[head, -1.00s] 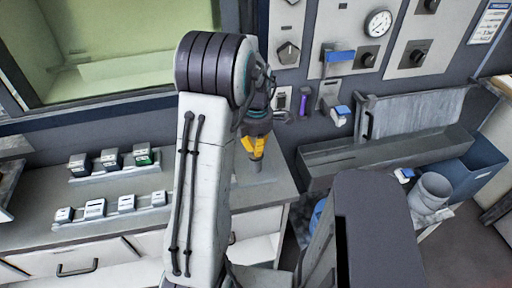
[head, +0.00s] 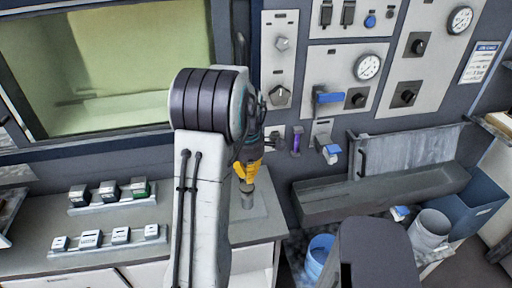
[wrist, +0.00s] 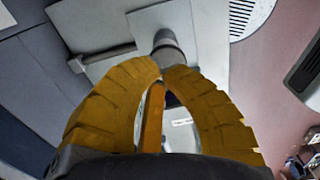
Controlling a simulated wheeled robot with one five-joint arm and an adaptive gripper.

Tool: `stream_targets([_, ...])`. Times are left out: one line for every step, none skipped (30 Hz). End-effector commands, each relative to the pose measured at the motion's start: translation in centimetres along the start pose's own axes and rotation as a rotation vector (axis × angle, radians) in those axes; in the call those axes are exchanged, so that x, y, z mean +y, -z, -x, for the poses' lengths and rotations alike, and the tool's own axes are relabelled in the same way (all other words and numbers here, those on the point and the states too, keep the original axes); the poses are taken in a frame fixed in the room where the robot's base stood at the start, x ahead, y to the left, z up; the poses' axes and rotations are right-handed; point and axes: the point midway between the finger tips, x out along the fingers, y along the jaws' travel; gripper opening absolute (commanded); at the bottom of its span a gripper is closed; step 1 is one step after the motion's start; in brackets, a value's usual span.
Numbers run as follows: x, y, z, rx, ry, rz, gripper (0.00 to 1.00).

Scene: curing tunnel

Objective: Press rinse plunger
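A short grey cylindrical plunger (head: 247,199) stands upright on a pale square plate (head: 262,212) at the right end of the counter. My gripper (head: 246,181) has yellow fingers, points down and sits right above the plunger's top. In the wrist view, the fingertips (wrist: 162,70) are drawn together with almost no gap, and the plunger (wrist: 166,42) shows just beyond them. I cannot tell whether the tips touch its top. Nothing shows held between the fingers.
Small boxes stand on two racks (head: 112,204) to the left on the counter. A wall panel carries a gauge (head: 367,66), knobs and a blue-handled lever (head: 328,97). A grey trough (head: 380,195), blue bin (head: 475,205) and buckets (head: 430,230) lie to the right.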

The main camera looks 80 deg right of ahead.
Motion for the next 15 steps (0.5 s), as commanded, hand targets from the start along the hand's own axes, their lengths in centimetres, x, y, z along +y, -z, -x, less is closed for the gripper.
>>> stream_targets([0.1, -0.1, 0.5, -0.001, -0.004, -0.001, 0.0])
stream_targets([0.1, -0.1, 0.9, -0.002, -0.005, -0.001, 0.0])
stream_targets([0.0, -0.1, 1.5, -0.002, -0.004, -0.001, 0.0])
stream_targets([0.0, -0.1, 1.9, -0.002, -0.005, -0.001, 0.0])
stream_targets([0.1, -0.1, 2.3, -0.002, -0.005, -0.001, 0.0])
stream_targets([0.1, -0.1, 2.9, -0.002, -0.005, -0.001, 0.0])
stream_targets([0.1, -0.1, 3.3, -0.002, -0.005, -0.001, 0.0])
stream_targets([0.1, -0.2, 3.8, -0.002, -0.006, -0.001, 0.0])
stream_targets([0.0, -0.1, 4.4, -0.002, -0.006, -0.001, 0.0])
stream_targets([0.1, -0.2, 4.9, -0.002, -0.005, -0.001, 0.0])
stream_targets([0.1, -0.2, 5.4, -0.002, -0.006, -0.001, 0.0])
stream_targets([0.0, -0.2, 5.9, -0.002, -0.004, -0.001, 0.0])
stream_targets([0.1, -0.2, 6.3, -0.002, -0.005, -0.001, 0.0])
stream_targets([0.0, -0.2, 6.7, -0.002, -0.004, -0.001, 0.0])
stream_targets([0.0, -0.2, 7.2, -0.002, -0.005, -0.001, 0.0])
